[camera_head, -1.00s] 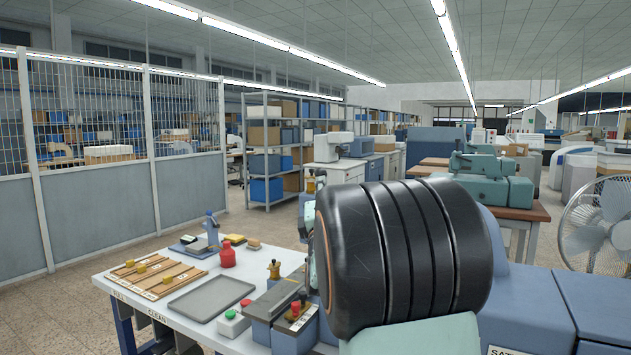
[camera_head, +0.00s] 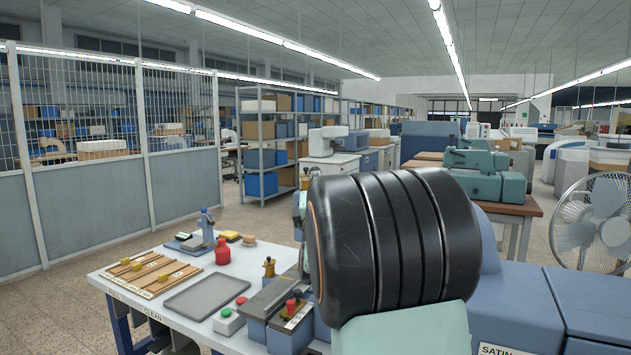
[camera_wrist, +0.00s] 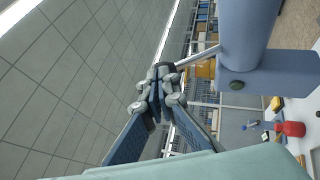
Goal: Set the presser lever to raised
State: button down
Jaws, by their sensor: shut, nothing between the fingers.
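In the wrist view my gripper (camera_wrist: 160,74) is shut, with its fingertips together and nothing seen between them. A thin pale metal rod (camera_wrist: 200,55) runs from behind the fingertips to a blue-grey machine column (camera_wrist: 243,35). It may be the presser lever. The fingertips overlap its near end in the picture; I cannot tell whether they touch. A blue-grey block (camera_wrist: 275,74) with a dark round bolt is fixed to the column. In the head view my own arm hides the lever, the gripper and most of the blue press (camera_head: 520,300).
A white worktable (camera_head: 150,298) at lower left carries a grey tray (camera_head: 207,297), a red bottle (camera_head: 222,252), a wooden rack (camera_head: 143,273) and a small button box (camera_head: 228,322). A floor fan (camera_head: 590,222) stands at right. Open floor lies behind the table.

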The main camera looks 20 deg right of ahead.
jog(key=shift+r, duration=0.2)
jog(key=w+d+r+m+g+p, duration=0.1)
jog(key=d+p, duration=0.1)
jog(key=p, duration=0.1)
jog(key=w+d+r+m+g+y+p, duration=0.1)
jog(key=w+d+g+p, duration=0.1)
jog(key=d+p, duration=0.1)
jog(key=w+d+r+m+g+p, duration=0.1)
jog(key=w+d+r+g+p, duration=0.1)
jog(key=p, duration=0.1)
jog(key=shift+w+d+y+p, duration=0.2)
jog(key=shift+y+p, duration=0.1)
jog(key=shift+y, duration=0.1)
jog(key=shift+w+d+f, duration=0.15)
jog(key=shift+w+d, duration=0.5)
jog(key=shift+d, duration=0.1)
jog(key=shift+w+d+f, duration=0.15)
jog(key=shift+w+d, duration=0.5)
jog(key=shift+d, duration=0.1)
